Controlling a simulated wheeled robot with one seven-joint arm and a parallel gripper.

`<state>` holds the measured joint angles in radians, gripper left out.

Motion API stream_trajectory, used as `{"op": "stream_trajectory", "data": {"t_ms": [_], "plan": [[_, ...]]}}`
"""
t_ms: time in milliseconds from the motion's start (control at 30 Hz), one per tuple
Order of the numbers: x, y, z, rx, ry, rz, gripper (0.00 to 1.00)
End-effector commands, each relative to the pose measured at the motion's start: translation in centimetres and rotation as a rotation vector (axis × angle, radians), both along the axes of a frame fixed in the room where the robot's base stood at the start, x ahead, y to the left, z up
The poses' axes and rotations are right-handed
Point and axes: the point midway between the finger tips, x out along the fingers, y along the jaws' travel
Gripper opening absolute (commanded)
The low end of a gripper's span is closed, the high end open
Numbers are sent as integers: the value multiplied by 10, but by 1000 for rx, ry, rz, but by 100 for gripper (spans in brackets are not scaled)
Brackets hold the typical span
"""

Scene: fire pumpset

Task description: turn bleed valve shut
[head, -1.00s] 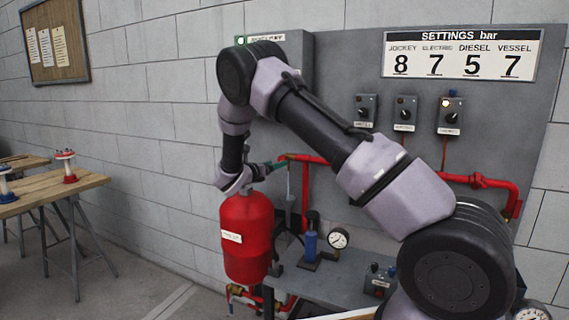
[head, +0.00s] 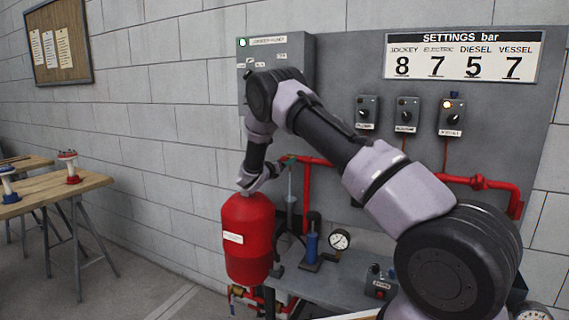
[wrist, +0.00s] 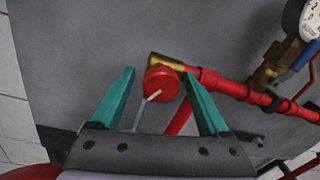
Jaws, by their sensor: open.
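In the wrist view a round red knob (wrist: 161,84), which looks like the bleed valve, sits by a brass elbow (wrist: 167,61) at the end of a red pipe. A thin pale rod (wrist: 146,107) extends down and left from it. My gripper (wrist: 158,75) is open, with one teal finger on each side of the knob in the picture; I cannot tell whether either touches it. In the head view my gripper (head: 286,159) is small and partly hidden by my wrist, near the left end of the red pipe (head: 318,160). The knob cannot be made out there.
A red vessel (head: 248,240) stands just below my wrist. The grey panel (head: 345,90) is close behind. A blue cylinder (head: 311,243) and a gauge (head: 339,239) stand on the shelf below. In the wrist view, another gauge (wrist: 311,20) is at upper right.

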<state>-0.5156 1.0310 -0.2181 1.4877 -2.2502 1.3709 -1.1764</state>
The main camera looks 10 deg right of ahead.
Motion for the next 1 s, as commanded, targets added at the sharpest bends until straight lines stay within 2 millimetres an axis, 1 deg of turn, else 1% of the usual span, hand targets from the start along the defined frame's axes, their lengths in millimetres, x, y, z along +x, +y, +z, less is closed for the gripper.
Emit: {"op": "stream_trajectory", "data": {"t_ms": [200,233,267,300,367,400,433,767,1000], "plan": [[0,0,0,0,0,0,79],[0,0,0,0,0,0,71],[0,0,0,0,0,0,60],[0,0,0,0,0,0,44],[0,0,0,0,0,0,22],[0,0,0,0,0,0,6],[0,0,0,0,0,0,0],[0,0,0,35,-26,-1,0],[0,1,1,148,-109,1,0]]}}
